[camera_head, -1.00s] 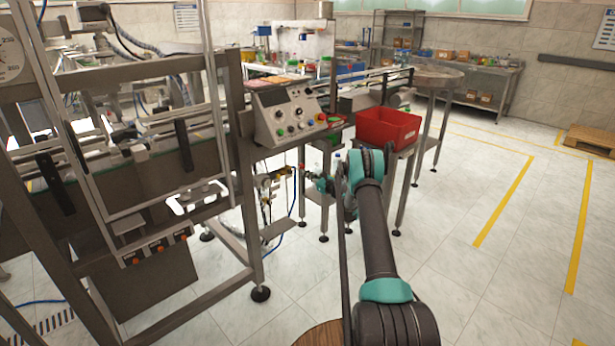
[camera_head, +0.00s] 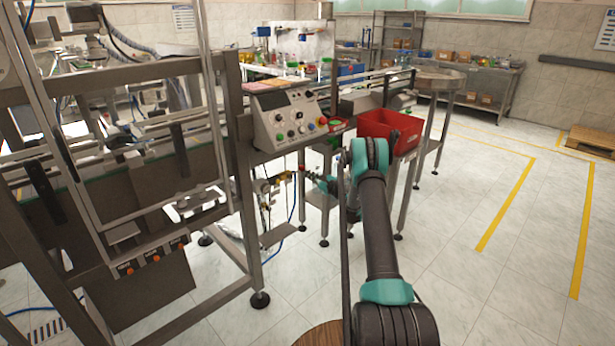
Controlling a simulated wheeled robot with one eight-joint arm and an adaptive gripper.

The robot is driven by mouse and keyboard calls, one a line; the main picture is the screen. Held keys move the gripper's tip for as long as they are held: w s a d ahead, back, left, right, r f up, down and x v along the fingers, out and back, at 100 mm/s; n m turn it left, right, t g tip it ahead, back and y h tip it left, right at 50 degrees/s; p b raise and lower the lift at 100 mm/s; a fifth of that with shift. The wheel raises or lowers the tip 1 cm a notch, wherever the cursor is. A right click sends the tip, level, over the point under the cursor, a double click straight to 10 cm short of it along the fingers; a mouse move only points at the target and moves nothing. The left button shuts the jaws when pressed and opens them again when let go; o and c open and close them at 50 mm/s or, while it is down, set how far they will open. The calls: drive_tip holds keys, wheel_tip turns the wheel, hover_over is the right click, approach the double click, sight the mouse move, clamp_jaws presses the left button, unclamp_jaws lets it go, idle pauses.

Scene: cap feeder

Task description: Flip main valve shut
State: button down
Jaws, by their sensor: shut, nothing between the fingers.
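The pneumatic valve assembly (camera_head: 264,188), with small brass, yellow and dark fittings, is mounted under the control panel beside the frame leg. A yellow part (camera_head: 284,176) stands out at its right side. Which piece is the main valve, and its handle position, are too small to tell. My gripper (camera_head: 312,178) is to the right of the assembly, small and partly hidden behind my teal wrist. It is shut and empty, pointing left towards the fittings. I cannot tell whether it touches any of them.
The control panel (camera_head: 287,118) with knobs and a red button overhangs the fittings. A red bin (camera_head: 391,131) stands right of it, behind my arm. Metal legs (camera_head: 324,222) and a blue hose (camera_head: 292,203) are close by.

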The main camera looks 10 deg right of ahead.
drive_tip(key=s+a+r+n, duration=0.3)
drive_tip(key=r+n, duration=0.6)
drive_tip(key=n, duration=0.5)
drive_tip(key=shift+s+a+g, duration=0.2)
drive_tip(key=shift+a+g, duration=0.2)
drive_tip(key=shift+a, duration=0.45)
drive_tip(key=shift+a+r, duration=0.1)
drive_tip(key=s+d, duration=0.6)
drive_tip(key=d, duration=0.4)
drive_tip(key=shift+s+r, duration=0.15)
drive_tip(key=shift+r, duration=0.25)
